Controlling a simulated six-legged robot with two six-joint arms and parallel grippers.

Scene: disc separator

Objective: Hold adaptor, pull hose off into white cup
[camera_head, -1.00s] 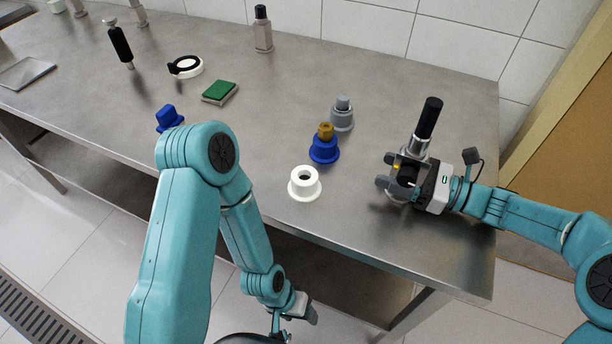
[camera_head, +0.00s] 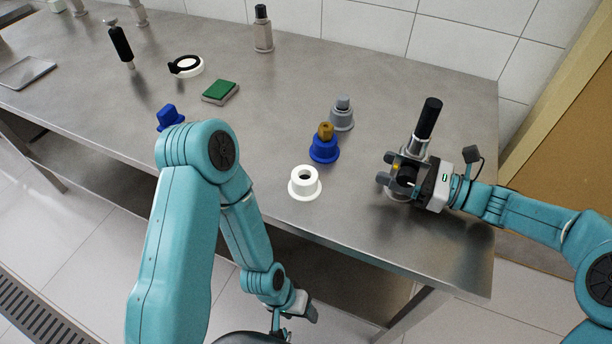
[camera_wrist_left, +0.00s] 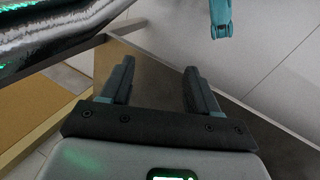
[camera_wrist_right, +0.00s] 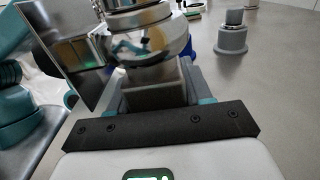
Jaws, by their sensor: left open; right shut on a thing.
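My right gripper (camera_head: 396,172) is shut on the metal adaptor (camera_head: 412,150), close above the table's right part. The black hose (camera_head: 428,118) stands up from the adaptor, tilted a little to the right. In the right wrist view the jaws (camera_wrist_right: 158,90) are closed around a grey block-like part, with a shiny metal ring (camera_wrist_right: 150,40) above it. My left gripper (camera_head: 300,308) hangs below the table's front edge. It is open and empty in the left wrist view (camera_wrist_left: 158,85).
A blue piece with a brown top (camera_head: 324,148) and a grey stepped piece (camera_head: 342,115) stand behind the white cup. A green block (camera_head: 220,91), a white ring (camera_head: 187,67) and a blue part (camera_head: 169,118) lie further left. The table (camera_head: 270,150) has free room around the cup.

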